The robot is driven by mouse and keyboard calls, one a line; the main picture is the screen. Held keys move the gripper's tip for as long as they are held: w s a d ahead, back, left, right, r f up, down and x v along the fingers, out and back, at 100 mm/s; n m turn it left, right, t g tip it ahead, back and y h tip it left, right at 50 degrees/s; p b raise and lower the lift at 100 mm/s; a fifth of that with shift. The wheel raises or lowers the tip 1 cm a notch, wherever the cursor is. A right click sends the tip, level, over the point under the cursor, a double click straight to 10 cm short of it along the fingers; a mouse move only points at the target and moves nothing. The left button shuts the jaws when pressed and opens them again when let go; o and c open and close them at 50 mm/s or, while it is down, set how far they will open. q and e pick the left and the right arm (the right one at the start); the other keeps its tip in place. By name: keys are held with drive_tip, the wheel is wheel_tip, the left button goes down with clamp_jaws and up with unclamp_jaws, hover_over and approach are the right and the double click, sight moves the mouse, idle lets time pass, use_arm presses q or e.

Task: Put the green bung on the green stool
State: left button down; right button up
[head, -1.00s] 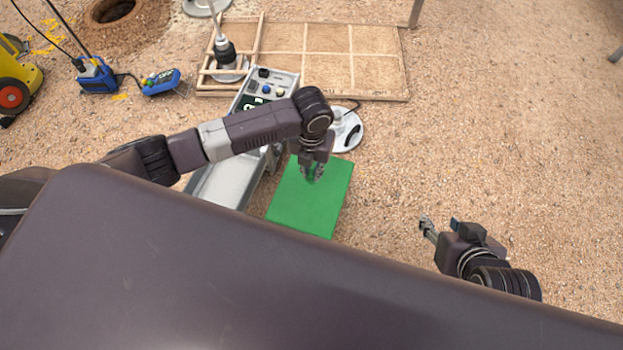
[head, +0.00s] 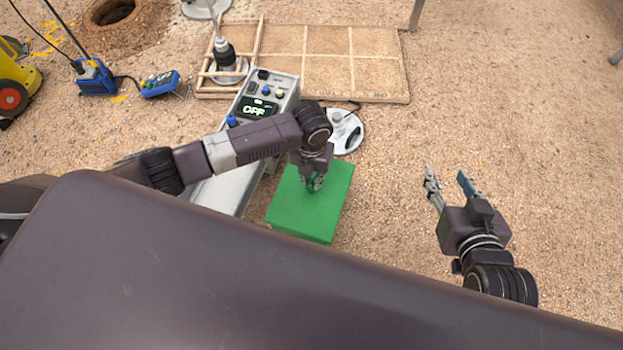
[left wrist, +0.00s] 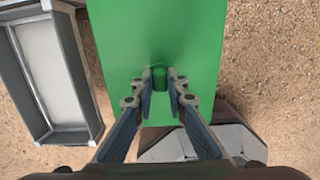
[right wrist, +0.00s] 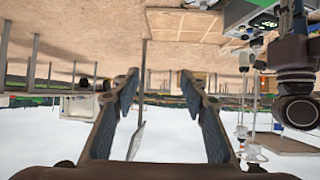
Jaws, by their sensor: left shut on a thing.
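The green stool (head: 325,205) stands on the gravel ground, and its flat green top fills the middle of the left wrist view (left wrist: 130,45). My left gripper (head: 313,186) is shut on the green bung (left wrist: 160,79), which shows between the fingertips in the left wrist view. The bung is upright over the stool top; I cannot tell whether its base touches the top. My right gripper (head: 450,184) is open and empty, to the right of the stool over bare gravel.
A grey control box (head: 268,93) with a lit display stands behind and left of the stool. A wooden frame (head: 375,97) lies further back. Gravel at right is clear.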

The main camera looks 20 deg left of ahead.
use_arm(q)
drive_tip(key=shift+f, duration=0.1)
drive_tip(key=c, duration=1.9)
unclamp_jaws()
